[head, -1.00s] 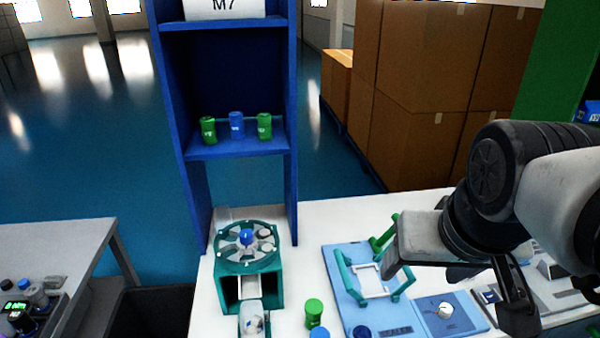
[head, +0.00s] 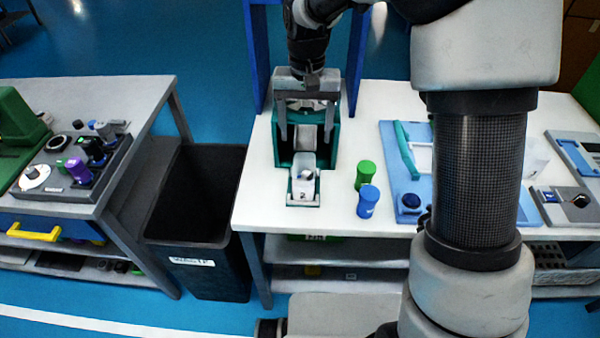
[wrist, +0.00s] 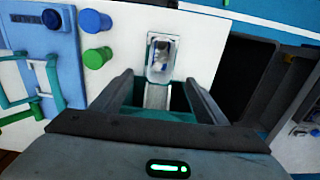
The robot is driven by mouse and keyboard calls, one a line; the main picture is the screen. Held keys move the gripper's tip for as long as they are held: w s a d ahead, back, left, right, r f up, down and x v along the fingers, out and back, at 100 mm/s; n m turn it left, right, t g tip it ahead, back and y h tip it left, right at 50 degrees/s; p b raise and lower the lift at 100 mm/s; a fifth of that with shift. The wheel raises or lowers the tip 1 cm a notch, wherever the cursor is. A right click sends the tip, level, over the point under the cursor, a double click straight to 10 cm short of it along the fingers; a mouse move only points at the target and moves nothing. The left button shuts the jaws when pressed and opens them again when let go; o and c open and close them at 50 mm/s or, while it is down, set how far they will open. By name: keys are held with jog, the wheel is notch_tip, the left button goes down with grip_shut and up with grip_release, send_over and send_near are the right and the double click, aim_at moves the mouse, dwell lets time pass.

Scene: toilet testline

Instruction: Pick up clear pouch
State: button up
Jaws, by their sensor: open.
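The clear pouch (head: 303,181), a small see-through packet with something dark and white inside, sits in the tray at the foot of the teal dispenser (head: 284,150). It also shows in the wrist view (wrist: 161,52), at the top middle, beyond the fingertips. My gripper (head: 306,136) is open and points down over the dispenser, its fingers apart on either side of the chute. In the wrist view my gripper (wrist: 157,82) has nothing between its fingers but the chute beneath. The pouch is apart from the fingers. The dispenser's top is partly hidden by my gripper.
A green bottle (head: 365,173) and a blue bottle (head: 368,201) stand right of the tray. A light-blue board (head: 395,150) with teal handles lies further right. A black bin (head: 195,245) stands left of the white table (head: 262,205). A blue shelf frame rises behind the dispenser.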

send_over(304, 173)
notch_tip(304, 173, down, 10)
jog(key=shift+d+r+b, duration=0.1)
jog(key=shift+d+b, duration=0.05)
jog(key=shift+b, duration=0.3)
jog(key=shift+w+f, duration=0.1)
jog(key=shift+f, duration=2.7)
jog(key=c, duration=1.2)
jog(key=shift+r, duration=0.2)
